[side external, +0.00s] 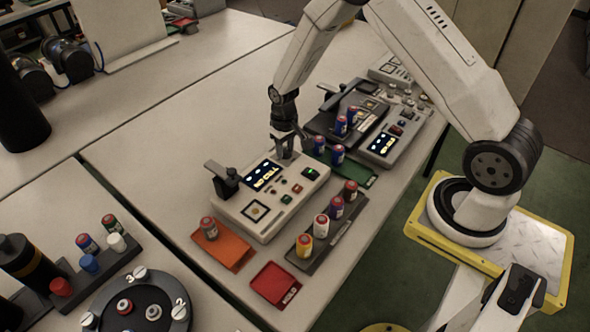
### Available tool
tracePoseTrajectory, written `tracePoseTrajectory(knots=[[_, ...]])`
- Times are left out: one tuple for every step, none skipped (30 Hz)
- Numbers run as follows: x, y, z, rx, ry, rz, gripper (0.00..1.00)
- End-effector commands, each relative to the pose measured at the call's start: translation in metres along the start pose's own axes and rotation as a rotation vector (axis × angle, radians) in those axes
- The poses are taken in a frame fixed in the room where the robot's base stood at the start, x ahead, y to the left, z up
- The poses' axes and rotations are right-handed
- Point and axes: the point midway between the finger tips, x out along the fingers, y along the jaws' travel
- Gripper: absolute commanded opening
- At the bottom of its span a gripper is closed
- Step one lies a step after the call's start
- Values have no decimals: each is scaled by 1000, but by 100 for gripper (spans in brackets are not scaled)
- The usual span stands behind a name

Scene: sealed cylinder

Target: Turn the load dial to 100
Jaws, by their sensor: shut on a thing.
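A light grey control box (268,222) stands on the table in the middle of the side view. Its lit screen (263,174) shows white and yellow marks too small to read. My gripper (284,155) points down at the box's far corner, beside the screen. It is shut on a small part there, which I take to be the load dial. The fingers mostly hide the dial, so its setting cannot be read.
A black lever (223,180) stands at the box's left end. An orange tray (226,247) with a cylinder, a red tray (275,285) and a dark rack (327,236) with several cylinders lie in front. A second device (391,143) stands behind right.

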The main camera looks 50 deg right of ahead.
Motion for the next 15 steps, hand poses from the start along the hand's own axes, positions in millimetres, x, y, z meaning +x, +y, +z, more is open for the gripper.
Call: tracePoseTrajectory(knots=[[0, 0, -1, 15, 2, 0, 0], [0, 0, -1, 24, 2, 0, 0], [0, 0, -1, 33, 2, 0, 0], [0, 0, -1, 38, 2, 0, 0], [0, 0, 0, 43, 2, 0, 0], [0, 0, 0, 48, 2, 0, 0], [0, 0, 0, 50, 2, 0, 0], [0, 0, 0, 52, 2, 0, 0], [0, 0, 0, 54, 2, 0, 0], [0, 0, 0, 54, 2, 0, 0], [0, 0, 0, 55, 2, 0, 0], [0, 0, 0, 55, 2, 0, 0], [0, 0, 0, 54, 2, 0, 0], [0, 0, 0, 54, 2, 0, 0], [0, 0, 0, 54, 2, 0, 0]])
